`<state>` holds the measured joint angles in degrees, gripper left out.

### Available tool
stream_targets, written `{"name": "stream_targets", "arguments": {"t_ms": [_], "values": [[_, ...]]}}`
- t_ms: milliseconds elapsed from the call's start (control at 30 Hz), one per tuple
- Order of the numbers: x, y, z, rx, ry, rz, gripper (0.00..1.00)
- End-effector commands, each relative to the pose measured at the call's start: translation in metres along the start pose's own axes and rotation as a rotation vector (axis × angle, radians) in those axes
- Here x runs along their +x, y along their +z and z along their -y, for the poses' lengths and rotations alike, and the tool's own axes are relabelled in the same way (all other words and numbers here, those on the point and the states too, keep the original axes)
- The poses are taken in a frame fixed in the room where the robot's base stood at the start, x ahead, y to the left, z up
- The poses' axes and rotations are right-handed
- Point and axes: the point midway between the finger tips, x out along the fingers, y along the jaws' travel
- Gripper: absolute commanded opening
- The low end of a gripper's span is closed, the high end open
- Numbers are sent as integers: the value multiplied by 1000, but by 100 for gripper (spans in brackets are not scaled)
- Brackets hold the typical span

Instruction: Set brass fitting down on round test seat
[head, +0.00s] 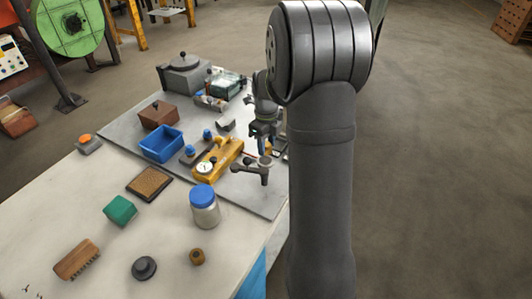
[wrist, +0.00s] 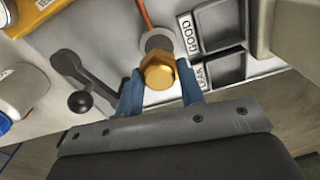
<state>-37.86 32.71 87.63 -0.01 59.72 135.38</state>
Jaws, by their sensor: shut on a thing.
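The brass fitting (wrist: 159,71) has a hex-shaped body and is between the blue fingers of my gripper (wrist: 160,88), which is shut on it in the wrist view. The grey round test seat (wrist: 154,39) shows just beyond the fitting, partly covered by it. I cannot tell whether fitting and seat touch. In the head view my gripper (head: 263,143) is over the right part of the metal plate, close to the seat; the fitting cannot be made out clearly there.
A grey lever with a black ball knob (wrist: 80,102) is left of the fitting. To the right are dark trays, one labelled GOOD (wrist: 222,26). A yellow gauge fixture (head: 222,157), a blue bin (head: 162,144) and a blue-lidded jar (head: 204,208) stand left of my gripper.

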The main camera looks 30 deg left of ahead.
Motion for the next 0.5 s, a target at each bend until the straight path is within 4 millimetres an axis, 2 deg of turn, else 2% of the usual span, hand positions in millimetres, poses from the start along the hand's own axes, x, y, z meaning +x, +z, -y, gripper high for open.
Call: {"name": "stream_targets", "arguments": {"t_ms": [133, 333, 500], "values": [[10, 2, 0, 0, 0, 0, 6], [38, 2, 0, 0, 1, 0, 6], [40, 2, 0, 0, -1, 1, 6]]}}
